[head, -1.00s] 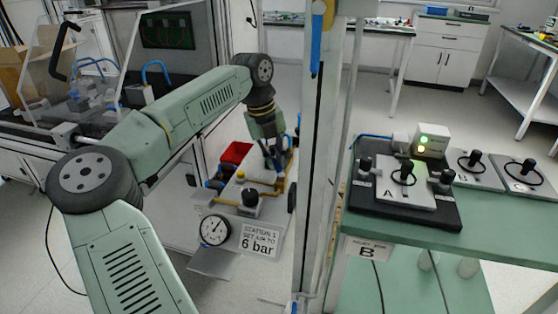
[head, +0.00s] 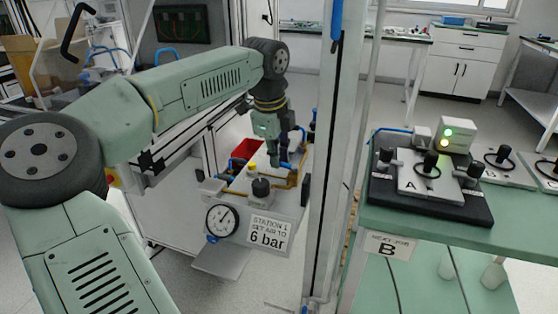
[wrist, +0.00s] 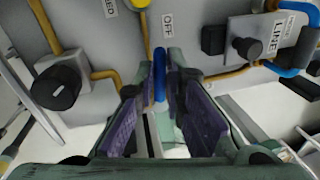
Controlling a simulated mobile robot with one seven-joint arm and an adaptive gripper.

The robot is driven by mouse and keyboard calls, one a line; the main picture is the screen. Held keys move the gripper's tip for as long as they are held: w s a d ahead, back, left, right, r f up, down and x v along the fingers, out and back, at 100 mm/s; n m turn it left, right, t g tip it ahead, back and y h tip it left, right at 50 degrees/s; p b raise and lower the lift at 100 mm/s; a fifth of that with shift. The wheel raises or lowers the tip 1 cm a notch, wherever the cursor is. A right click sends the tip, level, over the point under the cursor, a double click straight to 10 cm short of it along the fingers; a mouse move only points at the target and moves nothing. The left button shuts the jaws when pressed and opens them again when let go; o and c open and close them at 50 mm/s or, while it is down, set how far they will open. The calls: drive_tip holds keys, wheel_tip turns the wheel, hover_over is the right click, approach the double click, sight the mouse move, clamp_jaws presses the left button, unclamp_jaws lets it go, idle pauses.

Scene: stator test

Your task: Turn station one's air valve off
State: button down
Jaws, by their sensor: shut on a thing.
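Station one's panel (head: 206,189) carries brass piping and a sign reading "STATION 1 SET AIR TO 6 bar" (head: 267,232). The air valve's blue handle (wrist: 159,82) lies between the purple finger pads of my gripper (wrist: 160,88), which is shut on it. An "OFF" label (wrist: 167,25) sits on the panel just beyond the handle. In the head view my gripper (head: 275,160) reaches down over the panel, and the fingers hide most of the handle. The valve's body and pivot are hard to make out.
A pressure gauge (head: 222,219) and a black knob (head: 261,188) are at the panel's front; the knob also shows in the wrist view (wrist: 57,88). A "LINE" block (wrist: 272,36) stands right of my fingers. A red bin (head: 244,150) is behind. A frame post (head: 327,160) stands close on the right.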

drive_tip(key=shift+s+n+b, duration=0.3)
drive_tip(key=shift+n+b, duration=0.15)
drive_tip(key=shift+n, duration=0.35)
drive_tip(key=c, duration=1.7)
unclamp_jaws()
drive_tip(key=shift+o, duration=0.2)
drive_tip(key=shift+r, duration=0.15)
wheel_tip(320, 180, up, 12)
drive_tip(key=s, duration=0.2)
drive_tip(key=shift+s+a+f, duration=0.2)
drive_tip(key=shift+a+f, duration=0.05)
drive_tip(key=shift+a, duration=0.1)
